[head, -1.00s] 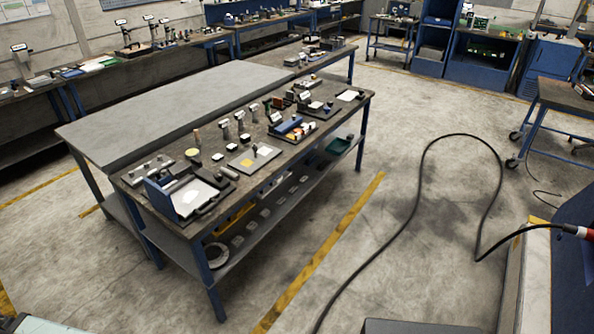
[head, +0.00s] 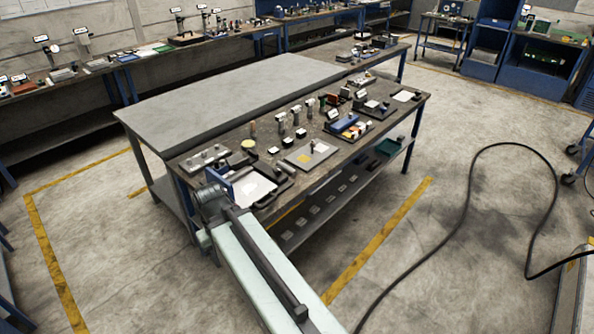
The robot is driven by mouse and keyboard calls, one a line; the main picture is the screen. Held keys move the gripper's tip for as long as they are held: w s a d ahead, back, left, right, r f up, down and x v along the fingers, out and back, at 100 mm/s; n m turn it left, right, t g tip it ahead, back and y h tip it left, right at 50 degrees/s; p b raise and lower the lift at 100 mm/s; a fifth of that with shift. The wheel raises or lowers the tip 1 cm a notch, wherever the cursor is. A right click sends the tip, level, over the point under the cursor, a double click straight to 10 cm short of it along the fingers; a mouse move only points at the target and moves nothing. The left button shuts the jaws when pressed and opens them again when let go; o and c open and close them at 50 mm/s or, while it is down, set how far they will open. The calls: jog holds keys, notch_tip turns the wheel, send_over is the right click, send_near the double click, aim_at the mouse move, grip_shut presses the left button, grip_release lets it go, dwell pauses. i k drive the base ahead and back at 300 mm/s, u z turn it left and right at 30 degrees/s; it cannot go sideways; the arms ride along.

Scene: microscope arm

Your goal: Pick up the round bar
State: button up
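Several small upright cylinders stand on the dark top of the middle workbench (head: 225,158) in the head view. They include a tan one (head: 253,127) and a grey one (head: 282,122). At this size I cannot tell which of them, if any, is the round bar. No gripper fingers can be made out, and nothing held is visible.
A tray with white paper (head: 254,188) lies at the bench's near end. A black cable (head: 470,205) lies on the open floor to the right.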

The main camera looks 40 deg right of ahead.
aim_at(285, 168)
jog(key=z, duration=0.15)
jog(key=i, duration=1)
jog(key=u, duration=0.1)
